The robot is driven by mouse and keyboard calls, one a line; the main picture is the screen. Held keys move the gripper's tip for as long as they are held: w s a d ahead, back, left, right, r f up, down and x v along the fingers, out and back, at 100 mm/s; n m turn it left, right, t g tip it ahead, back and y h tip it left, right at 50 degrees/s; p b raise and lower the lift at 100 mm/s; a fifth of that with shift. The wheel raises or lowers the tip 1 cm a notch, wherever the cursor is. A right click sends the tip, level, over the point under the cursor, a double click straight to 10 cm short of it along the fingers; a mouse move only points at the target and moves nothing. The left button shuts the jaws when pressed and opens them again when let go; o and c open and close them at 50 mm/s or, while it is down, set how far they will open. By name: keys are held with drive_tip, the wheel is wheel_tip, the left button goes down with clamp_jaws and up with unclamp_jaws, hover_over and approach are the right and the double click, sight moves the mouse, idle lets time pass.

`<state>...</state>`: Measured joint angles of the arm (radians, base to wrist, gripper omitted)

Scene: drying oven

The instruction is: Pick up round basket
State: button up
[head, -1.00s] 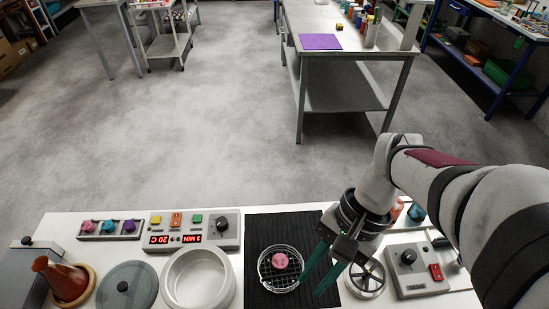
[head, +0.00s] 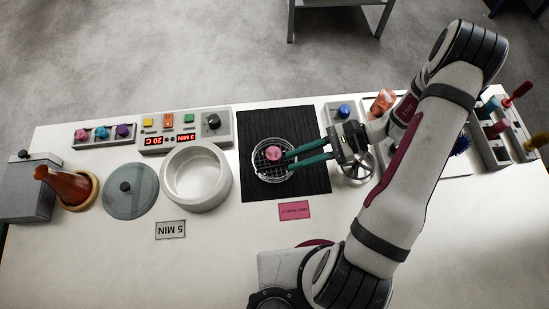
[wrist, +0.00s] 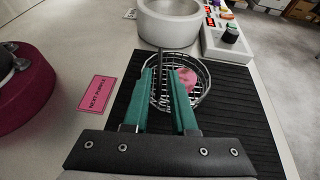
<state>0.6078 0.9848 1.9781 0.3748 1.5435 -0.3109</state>
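The round wire basket (head: 269,173) stands on the black ribbed mat with a pink round piece (head: 274,153) inside. In the wrist view the basket (wrist: 205,92) lies just beyond my fingers, with the pink piece (wrist: 187,78) near its middle. My gripper (head: 290,160) reaches in from the right, low over the mat. Its two green fingers are apart, with a gap between them. Their tips (wrist: 164,72) overlap the near side of the basket in the wrist view. I cannot tell whether they touch its wire.
The black mat (head: 310,122) lies under the basket. A white round pot (head: 225,185) stands to the left, with a grey lid (head: 130,198) beyond it. A control box (head: 185,130) sits behind the pot. A pink card (head: 294,210) lies in front of the mat.

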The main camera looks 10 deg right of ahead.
sight(276, 166)
drive_tip(key=x, duration=0.5)
drive_tip(key=shift+r, duration=0.15)
clamp_jaws()
drive_tip(key=shift+r, duration=0.1)
